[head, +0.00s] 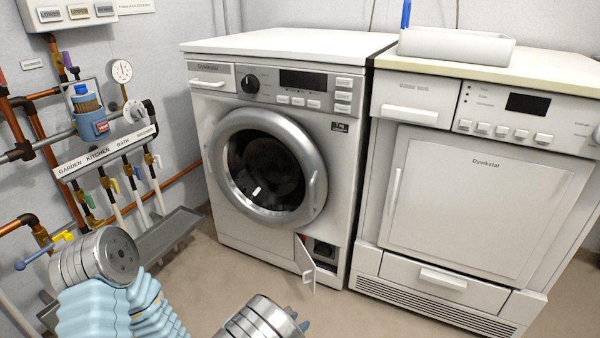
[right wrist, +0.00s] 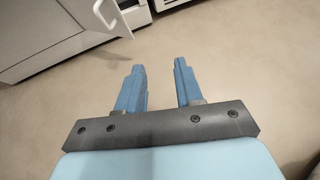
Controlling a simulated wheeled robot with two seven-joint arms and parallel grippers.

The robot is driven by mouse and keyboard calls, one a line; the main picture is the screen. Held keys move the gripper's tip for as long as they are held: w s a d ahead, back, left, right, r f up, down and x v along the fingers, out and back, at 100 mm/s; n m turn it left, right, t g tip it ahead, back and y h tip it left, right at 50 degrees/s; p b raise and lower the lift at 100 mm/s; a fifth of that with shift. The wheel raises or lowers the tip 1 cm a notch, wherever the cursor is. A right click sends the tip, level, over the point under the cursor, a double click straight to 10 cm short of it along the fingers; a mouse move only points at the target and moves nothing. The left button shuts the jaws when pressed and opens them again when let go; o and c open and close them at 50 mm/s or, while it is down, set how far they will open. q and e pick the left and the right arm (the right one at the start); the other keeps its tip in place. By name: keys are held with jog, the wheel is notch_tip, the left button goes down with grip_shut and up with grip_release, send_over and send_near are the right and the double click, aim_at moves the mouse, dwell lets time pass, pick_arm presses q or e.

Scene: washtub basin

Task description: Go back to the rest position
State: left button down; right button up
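In the right wrist view my right gripper (right wrist: 160,68) is open. Its two blue fingers stand apart with nothing between them, above the bare floor. My left arm's links show at the lower left, but the left gripper is not in view.
The washing machine's small lower flap (head: 304,262) hangs open; its round door (head: 265,168) is shut. A dryer (head: 475,195) stands right, with a white tray (head: 456,45) on top. Pipes and a labelled valve rack (head: 105,150) line the left wall. The floor (head: 205,275) is clear.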

jog(key=s+d+f+m+g+y+p, duration=0.25)
jog(key=s+d+m+g, duration=0.3)
jog(key=s, duration=0.35)
jog(key=s+d+f+m+g+y+p, duration=0.1)
jog(key=s+d+m+g+y+p, duration=0.25)
jog(key=s+m+g, duration=0.35)
jog(key=s+d+r+m+t+y+p, duration=0.1)
jog(key=s+r+m+t+y+p, duration=0.1)
jog(key=r+m, duration=0.3)
jog(key=s+d+r+m+t+y+p, duration=0.2)
jog(key=s+r+m+y+p, duration=0.1)
jog(key=m, duration=0.9)
notch_tip(320, 180, up, 3)
jog(key=shift+s+d+f+m+p, duration=0.2)
jog(key=shift+s+d+m+p, duration=0.1)
jog(key=shift+s+m+p, duration=0.15)
